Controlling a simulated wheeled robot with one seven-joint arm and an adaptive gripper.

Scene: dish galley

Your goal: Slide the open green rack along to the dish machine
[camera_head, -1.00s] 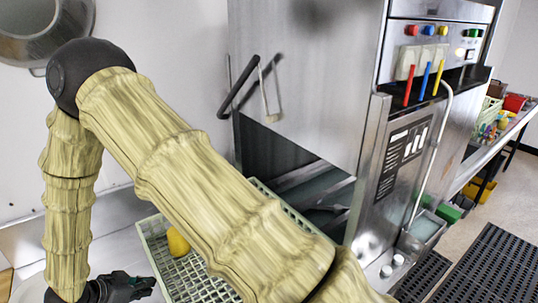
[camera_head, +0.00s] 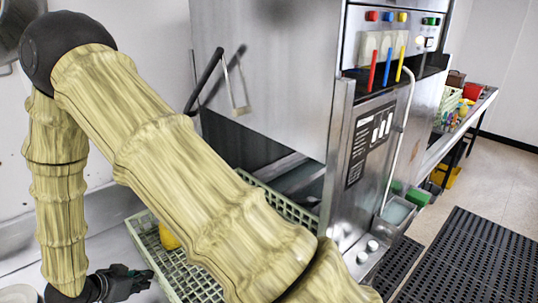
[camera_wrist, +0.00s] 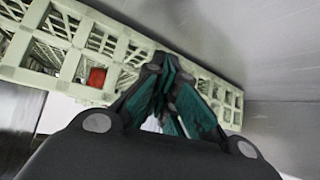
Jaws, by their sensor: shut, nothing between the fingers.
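The open pale green rack (camera_head: 143,247) sits on the metal counter at the lower left of the dish machine (camera_head: 262,75), partly hidden behind my arm. A yellow item (camera_head: 168,238) lies in it. The rack's right part reaches toward the dark opening under the machine's hood. My gripper (camera_head: 148,281) is low beside the rack's left end, shut and empty. In the wrist view the rack's lattice wall (camera_wrist: 200,92) crosses behind the shut fingers (camera_wrist: 172,75); I cannot tell whether they touch it. A red item (camera_wrist: 97,77) shows through the lattice.
The machine's front panel (camera_head: 375,140) stands right of the opening. A shelf (camera_head: 440,140) with coloured bins is farther right. Black floor mats (camera_head: 470,260) lie on the floor. A wall closes off the left side behind the counter.

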